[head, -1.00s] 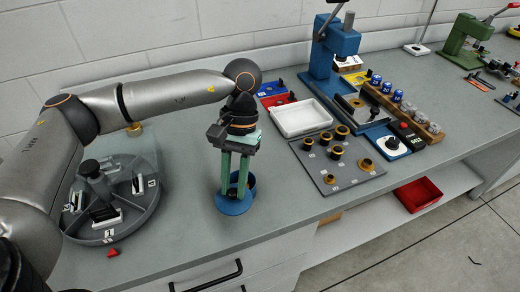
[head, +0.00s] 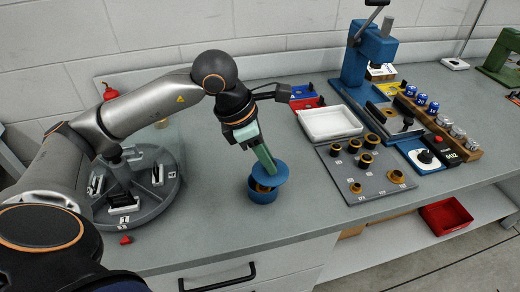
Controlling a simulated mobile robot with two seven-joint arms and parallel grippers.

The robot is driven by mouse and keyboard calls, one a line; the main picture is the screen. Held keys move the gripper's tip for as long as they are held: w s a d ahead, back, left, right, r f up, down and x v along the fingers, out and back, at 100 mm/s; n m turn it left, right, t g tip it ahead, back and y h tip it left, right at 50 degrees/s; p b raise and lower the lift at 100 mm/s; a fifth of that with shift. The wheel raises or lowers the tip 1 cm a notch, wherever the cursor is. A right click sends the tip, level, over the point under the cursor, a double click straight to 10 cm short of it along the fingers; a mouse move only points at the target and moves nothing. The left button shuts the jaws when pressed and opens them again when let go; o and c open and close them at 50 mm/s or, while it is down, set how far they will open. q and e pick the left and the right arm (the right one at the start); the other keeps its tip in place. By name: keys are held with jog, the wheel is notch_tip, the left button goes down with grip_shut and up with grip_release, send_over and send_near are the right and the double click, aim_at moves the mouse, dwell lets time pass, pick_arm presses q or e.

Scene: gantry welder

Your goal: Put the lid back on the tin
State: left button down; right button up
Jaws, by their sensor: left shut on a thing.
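The blue round tin (head: 262,194) stands upright on the grey bench near its front edge. The blue disc-shaped lid (head: 273,176) is above the tin's mouth and covers much of it. A gap shows at the left, with something brass-coloured inside. The lid does not look seated; whether it touches the rim I cannot tell. My left gripper (head: 266,163), with long pale-green fingers, comes in slanted from the upper left and is shut on the lid. The lid's grip is partly hidden by the fingers. My right gripper is not in view.
A grey round turntable (head: 160,205) with several fixtures stands at the left, a small red piece (head: 125,240) before it. Right of the tin are a grey board (head: 380,190) with brass-and-black rings, a white tray (head: 330,123) and a blue press (head: 366,60). Bench around the tin is clear.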

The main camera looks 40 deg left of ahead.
aim_at(260, 166)
pick_arm(q)
jog(key=n, duration=0.2)
jog(key=a+n+y, duration=0.1)
jog(key=n, duration=0.1)
jog(key=a+r+n+t+y, duration=0.1)
jog(key=n, duration=0.1)
jog(key=shift+w+r+b, duration=0.1)
jog(key=shift+w+b, duration=0.15)
jog(key=shift+b, duration=0.1)
jog(key=shift+f+b, duration=0.6)
jog(key=shift+f, duration=0.15)
jog(key=shift+f+b, duration=0.55)
jog(key=shift+f, duration=0.2)
jog(key=shift+f+b, duration=0.55)
jog(key=shift+f, duration=0.2)
jog(key=shift+f+b, duration=0.3)
jog(key=shift+f, duration=0.1)
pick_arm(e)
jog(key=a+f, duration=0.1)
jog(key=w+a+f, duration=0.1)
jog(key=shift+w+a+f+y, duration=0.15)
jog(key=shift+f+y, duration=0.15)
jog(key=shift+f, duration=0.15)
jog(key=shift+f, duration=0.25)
pick_arm(q)
jog(key=shift+f, duration=0.1)
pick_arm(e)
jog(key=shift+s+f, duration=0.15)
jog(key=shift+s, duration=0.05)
